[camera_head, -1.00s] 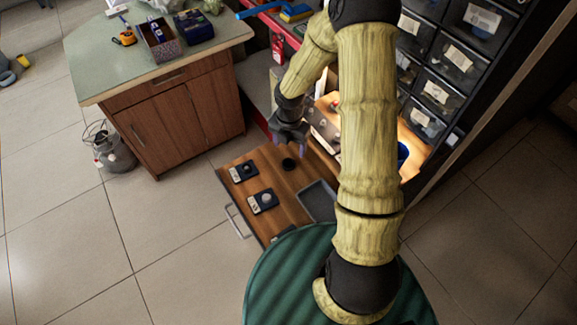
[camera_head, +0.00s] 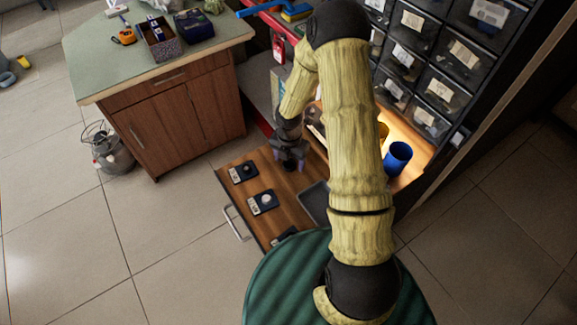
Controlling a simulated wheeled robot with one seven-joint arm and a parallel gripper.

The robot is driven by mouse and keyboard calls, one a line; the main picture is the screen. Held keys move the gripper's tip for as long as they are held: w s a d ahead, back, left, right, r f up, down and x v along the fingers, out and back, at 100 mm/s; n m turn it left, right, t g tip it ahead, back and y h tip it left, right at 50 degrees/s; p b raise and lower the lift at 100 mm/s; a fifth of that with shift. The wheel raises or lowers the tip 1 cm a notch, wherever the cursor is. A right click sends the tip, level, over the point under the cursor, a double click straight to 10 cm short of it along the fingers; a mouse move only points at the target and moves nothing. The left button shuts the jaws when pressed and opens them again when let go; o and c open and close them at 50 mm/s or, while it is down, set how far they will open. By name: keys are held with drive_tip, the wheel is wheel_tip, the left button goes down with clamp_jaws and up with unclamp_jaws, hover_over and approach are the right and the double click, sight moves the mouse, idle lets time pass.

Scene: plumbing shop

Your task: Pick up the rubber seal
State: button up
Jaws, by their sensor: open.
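My gripper (camera_head: 289,163) is open and points down over the wooden drawer surface (camera_head: 283,195), at its back part. The small black round piece, which looks like the rubber seal, shows in the earlier frame at this spot. It is now hidden under or between my fingers. I cannot tell whether the fingers touch it.
Two dark pads with small pieces, one nearer the back (camera_head: 243,172) and one in the middle (camera_head: 264,202), lie left of my gripper. A grey tray (camera_head: 315,203) is at the right. A blue cup (camera_head: 397,158) stands on the lit shelf. A wooden cabinet (camera_head: 172,112) stands left.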

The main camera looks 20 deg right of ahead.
drive_tip(key=shift+f, duration=0.25)
idle(0.3)
drive_tip(key=c, duration=1)
drive_tip(key=shift+r, duration=0.1)
drive_tip(key=shift+c, duration=0.2)
wheel_tip(320, 180, up, 10)
drive_tip(key=p, duration=0.2)
drive_tip(key=shift+p, duration=0.35)
